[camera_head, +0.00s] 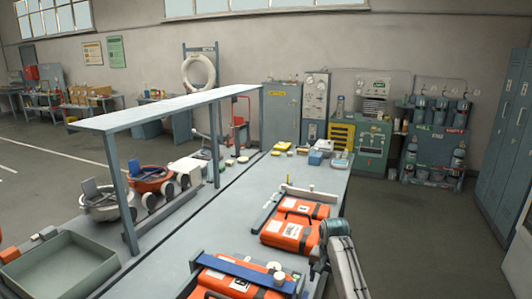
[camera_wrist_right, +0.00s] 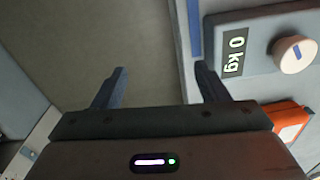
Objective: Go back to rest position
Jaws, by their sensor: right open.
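My right gripper (camera_wrist_right: 162,72) is open in the right wrist view, with nothing between its two dark fingers. Grey floor shows between them, and the right fingertip is close to a grey-blue table edge. In the head view my right arm comes in from the bottom right, and the gripper (camera_head: 318,262) is at the bench's right edge, beside the orange cases; its fingers are hard to make out there. My left gripper is not in view.
Orange cases (camera_head: 290,232) lie on the bench (camera_head: 215,232); another (camera_head: 232,284) is under a blue bar. A panel reading "0 kg" (camera_wrist_right: 236,50) has a round knob (camera_wrist_right: 295,55). A shelf (camera_head: 165,106) stands left. Floor (camera_head: 420,240) right of the bench is clear.

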